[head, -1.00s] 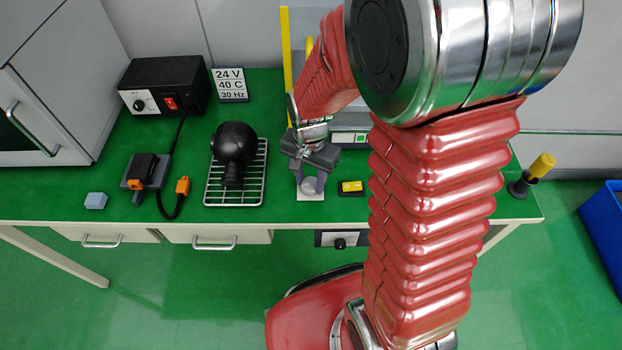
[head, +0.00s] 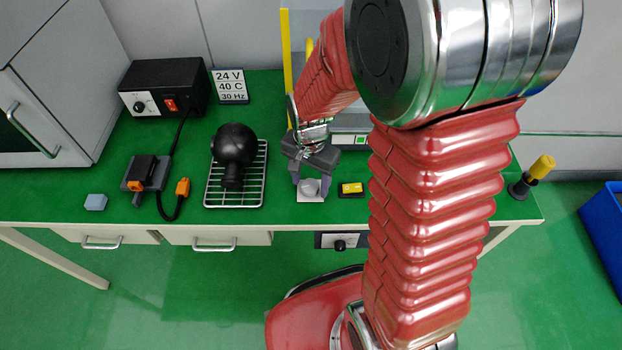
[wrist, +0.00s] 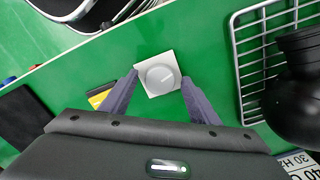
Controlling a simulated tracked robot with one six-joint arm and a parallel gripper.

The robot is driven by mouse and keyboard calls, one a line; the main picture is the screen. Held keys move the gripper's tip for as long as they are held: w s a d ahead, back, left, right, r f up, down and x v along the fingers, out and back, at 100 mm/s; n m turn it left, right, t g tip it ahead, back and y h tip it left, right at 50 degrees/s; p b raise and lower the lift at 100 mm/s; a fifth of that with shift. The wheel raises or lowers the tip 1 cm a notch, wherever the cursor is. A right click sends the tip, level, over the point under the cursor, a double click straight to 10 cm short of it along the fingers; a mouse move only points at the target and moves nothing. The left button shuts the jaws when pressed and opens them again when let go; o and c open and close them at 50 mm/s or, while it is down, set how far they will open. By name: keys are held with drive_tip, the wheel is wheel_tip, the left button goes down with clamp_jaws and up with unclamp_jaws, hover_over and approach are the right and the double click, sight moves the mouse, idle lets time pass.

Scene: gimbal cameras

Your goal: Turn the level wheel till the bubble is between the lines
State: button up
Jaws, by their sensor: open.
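The level wheel is a round grey knob (head: 311,187) on a white square plate near the bench's front edge. The wheel also shows in the wrist view (wrist: 161,75). My gripper (head: 310,184) is open above the wheel. In the wrist view my gripper's two grey fingers (wrist: 160,78) stand apart on either side of the wheel, with visible gaps.
A wire rack (head: 214,196) holding a round black object (head: 234,145) stands left of the wheel. A black device with an orange plug (head: 182,187) is farther left. A yellow-handled tool (head: 542,165) stands far right.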

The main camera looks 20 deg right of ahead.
sight(312, 190)
wheel_tip(312, 190, up, 14)
drive_tip(key=shift+f, duration=0.15)
idle(0.6)
idle(0.5)
drive_tip(key=s+r+n+t, duration=0.5)
drive_tip(key=s+r+n, duration=0.4)
drive_tip(key=s+r, duration=0.1)
drive_tip(key=shift+s+n+t, duration=0.3)
drive_tip(key=shift+s, duration=0.55)
